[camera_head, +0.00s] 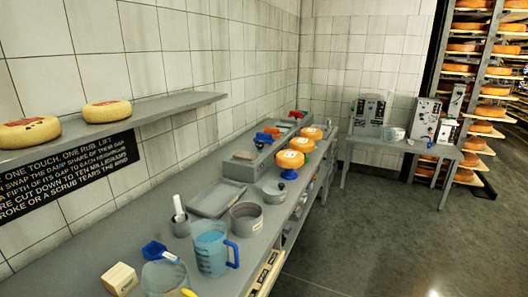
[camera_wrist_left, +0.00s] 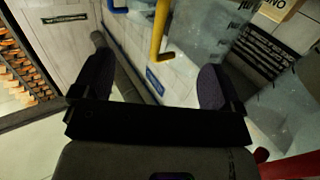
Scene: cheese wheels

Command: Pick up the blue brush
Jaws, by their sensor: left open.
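A small blue piece (camera_head: 271,131), possibly the blue brush, lies at the long grey box on the far part of the counter; it is too small to tell. A second blue item (camera_head: 155,249), scoop-like, shows near the clear jug with the yellow handle at the counter's front. My left gripper (camera_wrist_left: 155,82) is open and empty in the left wrist view, its two dark pads wide apart. A yellow handle (camera_wrist_left: 160,32) and part of a blue handle show beyond the pads. Neither gripper shows in the head view.
A blue-handled jug (camera_head: 211,250), a grey pot (camera_head: 246,217), a tray (camera_head: 213,199) and orange cheese wheels (camera_head: 290,159) crowd the counter (camera_head: 110,240). A shelf (camera_head: 150,109) with two cheeses hangs above. A side table (camera_head: 405,146) with machines stands at the back. The floor at right is clear.

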